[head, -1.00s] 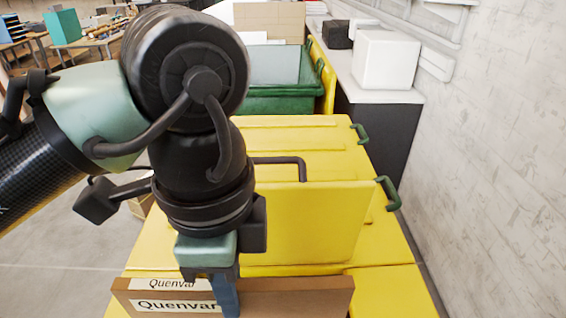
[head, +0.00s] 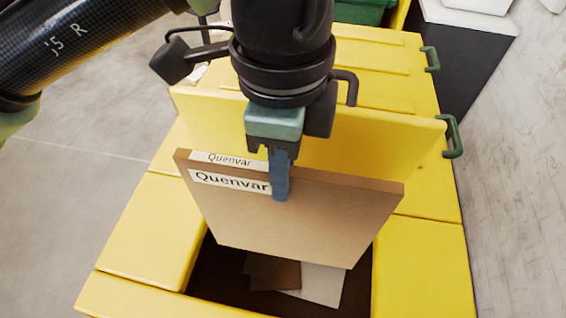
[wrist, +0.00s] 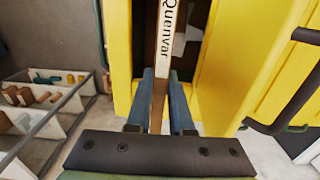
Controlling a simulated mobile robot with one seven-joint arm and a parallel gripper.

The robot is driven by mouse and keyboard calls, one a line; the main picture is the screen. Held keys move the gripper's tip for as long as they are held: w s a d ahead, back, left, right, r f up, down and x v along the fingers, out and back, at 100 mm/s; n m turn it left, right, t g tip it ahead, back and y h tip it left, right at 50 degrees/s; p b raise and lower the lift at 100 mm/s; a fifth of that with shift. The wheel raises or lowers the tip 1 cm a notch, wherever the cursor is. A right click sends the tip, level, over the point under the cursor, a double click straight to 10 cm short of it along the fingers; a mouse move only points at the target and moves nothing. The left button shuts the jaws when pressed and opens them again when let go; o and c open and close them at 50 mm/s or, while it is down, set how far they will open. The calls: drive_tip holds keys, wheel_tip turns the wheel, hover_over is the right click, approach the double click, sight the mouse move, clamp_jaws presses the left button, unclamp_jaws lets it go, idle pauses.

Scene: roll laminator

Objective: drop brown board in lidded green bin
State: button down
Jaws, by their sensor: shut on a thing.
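My gripper (head: 280,185) is shut on the upper edge of a brown board (head: 310,225) with white "Quenvar" labels. The board hangs upright, slightly tilted, over the dark opening of a yellow bin (head: 420,270). Its edge also shows between my blue fingers in the wrist view (wrist: 163,50). The bin's yellow lid (head: 390,145) stands raised behind the board, with a green handle (head: 453,137) at its right. The only green bin in view (head: 362,12) is partly visible at the top edge, beyond the yellow one. The board hides part of the opening.
Brown and white flat pieces (head: 320,283) lie inside the yellow bin. A dark cabinet with a white top (head: 470,65) stands at the right near a pale wall. Open floor (head: 80,190) is at the left. The wrist view shows a divided rack of parts (wrist: 45,110).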

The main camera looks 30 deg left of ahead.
wheel_tip(320, 180, down, 2)
drive_tip(key=shift+s+f+b, duration=0.1)
drive_tip(key=shift+b, duration=0.5)
drive_tip(key=c, duration=0.7)
unclamp_jaws()
wheel_tip(320, 180, up, 13)
drive_tip(key=p, duration=0.6)
drive_tip(key=shift+p, duration=0.4)
